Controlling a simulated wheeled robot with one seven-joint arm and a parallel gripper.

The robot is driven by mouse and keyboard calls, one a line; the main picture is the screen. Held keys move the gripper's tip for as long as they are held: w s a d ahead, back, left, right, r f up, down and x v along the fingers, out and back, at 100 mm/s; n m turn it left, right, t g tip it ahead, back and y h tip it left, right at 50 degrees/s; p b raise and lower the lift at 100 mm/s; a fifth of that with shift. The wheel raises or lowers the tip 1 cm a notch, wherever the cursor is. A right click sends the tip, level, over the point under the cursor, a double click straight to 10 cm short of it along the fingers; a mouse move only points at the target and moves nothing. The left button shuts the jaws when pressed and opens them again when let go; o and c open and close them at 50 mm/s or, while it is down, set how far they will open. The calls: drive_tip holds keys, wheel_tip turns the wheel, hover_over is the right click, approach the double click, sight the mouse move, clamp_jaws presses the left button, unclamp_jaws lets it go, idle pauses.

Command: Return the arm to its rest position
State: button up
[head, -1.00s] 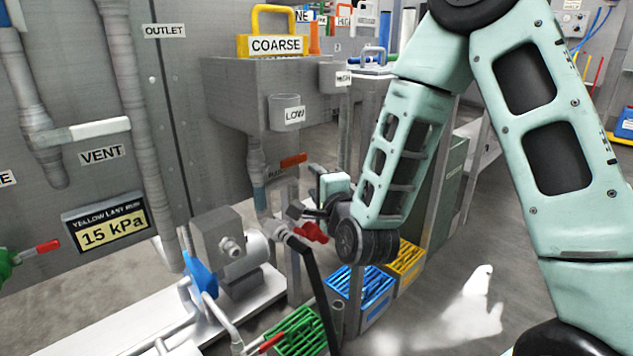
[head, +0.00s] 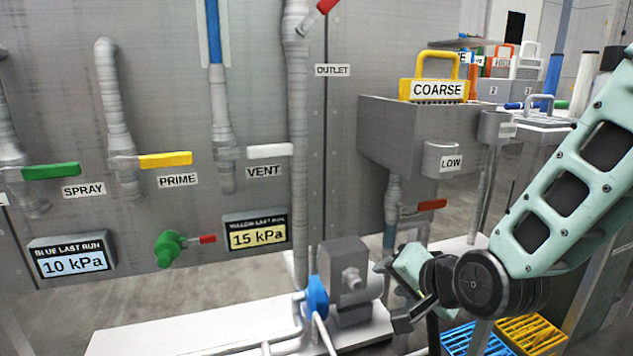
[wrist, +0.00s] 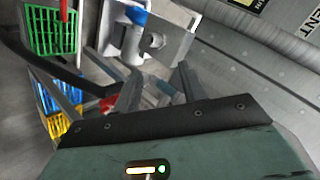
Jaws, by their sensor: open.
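My gripper (head: 392,292) is in the lower right of the head view, at the end of my pale green arm, in front of the tank stand and to the right of the grey pump. Its fingers are spread apart, and it holds nothing. In the wrist view my gripper (wrist: 155,90) shows two dark fingers with a gap between them. My arm is bent, coming in from the right edge of the head view.
A grey tank with a yellow-handled COARSE strainer (head: 430,85) stands behind my arm. The blue crate (head: 478,338) and yellow crate (head: 530,332) are on the floor below. A wall panel on the left carries a green lever (head: 50,171), yellow lever (head: 165,160) and white lever (head: 270,151).

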drive_tip(key=s+r+n+g+h+p, duration=0.15)
drive_tip(key=s+n+g, duration=0.45)
drive_tip(key=s, duration=0.6)
drive_tip(key=s+r+n+g+h, duration=0.15)
drive_tip(key=s+n+g, duration=0.25)
drive_tip(key=s+n, duration=0.65)
wheel_tip(320, 180, up, 37)
drive_tip(key=s+m+p, duration=0.1)
drive_tip(key=m+p, duration=0.1)
drive_tip(key=p, duration=3.5)
drive_tip(key=shift+s+d+h+p, duration=0.2)
drive_tip(key=shift+h+p, duration=0.1)
drive_tip(key=shift+p, duration=0.1)
